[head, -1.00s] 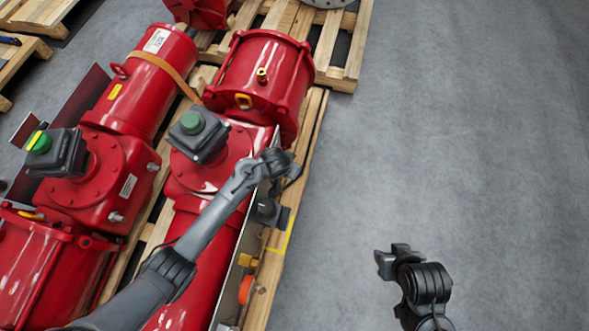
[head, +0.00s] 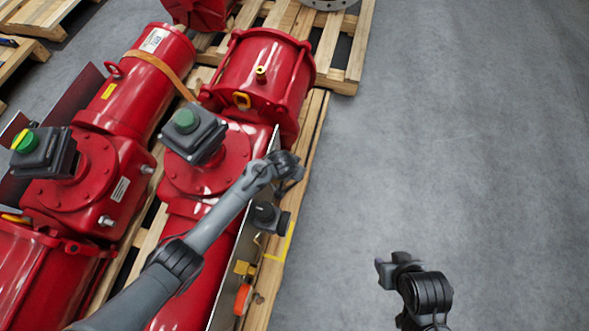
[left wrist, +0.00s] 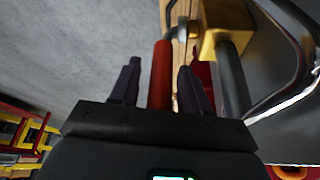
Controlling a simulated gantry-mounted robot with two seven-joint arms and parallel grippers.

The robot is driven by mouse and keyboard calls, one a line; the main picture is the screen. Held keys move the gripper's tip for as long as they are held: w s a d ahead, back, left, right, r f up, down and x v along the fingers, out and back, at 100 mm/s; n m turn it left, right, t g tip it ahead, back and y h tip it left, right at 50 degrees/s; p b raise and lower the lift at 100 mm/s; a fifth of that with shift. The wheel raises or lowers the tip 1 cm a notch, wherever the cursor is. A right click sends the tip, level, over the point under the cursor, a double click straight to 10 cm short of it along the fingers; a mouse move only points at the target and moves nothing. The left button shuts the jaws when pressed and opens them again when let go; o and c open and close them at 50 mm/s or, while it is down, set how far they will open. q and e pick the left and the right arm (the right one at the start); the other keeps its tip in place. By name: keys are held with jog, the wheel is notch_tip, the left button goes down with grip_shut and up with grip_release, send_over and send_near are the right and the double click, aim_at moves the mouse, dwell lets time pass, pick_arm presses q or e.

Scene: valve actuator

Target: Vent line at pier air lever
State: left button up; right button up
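The air lever, a red-orange handle (left wrist: 160,75), shows in the left wrist view between the two dark fingers of my left gripper (left wrist: 159,68). The fingers stand apart, with a gap on the left finger's side; the right finger is closer to the handle. A yellow valve block (left wrist: 224,25) is just beyond and to the right. In the head view a yellow fitting (head: 243,268) sits on the panel at the pallet's right edge. My left gripper's fingers are hard to make out there. My right arm hangs over bare floor at lower right, its fingers unclear.
Red actuators (head: 265,75) lie on a wooden pallet (head: 318,112), with a green-topped indicator box (head: 188,122) on the nearer one. A metal panel (head: 232,262) edges the pallet. A curved metal tube (left wrist: 290,80) runs right of the valve block. The grey floor (head: 470,150) is clear.

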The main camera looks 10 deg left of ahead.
pick_arm(q)
grip_shut()
jog(key=shift+w, duration=0.1)
jog(key=w+g+b, duration=0.1)
jog(key=g+b, duration=0.1)
jog(key=b, duration=0.3)
jog(key=w+f+g+b, duration=0.1)
jog(key=g+b, duration=0.1)
jog(key=b, duration=0.2)
jog(key=w+g+y+b, duration=0.1)
jog(key=g+b, duration=0.2)
jog(key=b, duration=0.2)
jog(key=shift+w+d+f+b, duration=0.25)
jog(key=shift+w+f+b, duration=0.1)
jog(key=shift+f, duration=0.05)
jog(key=shift+o, duration=0.6)
grip_release()
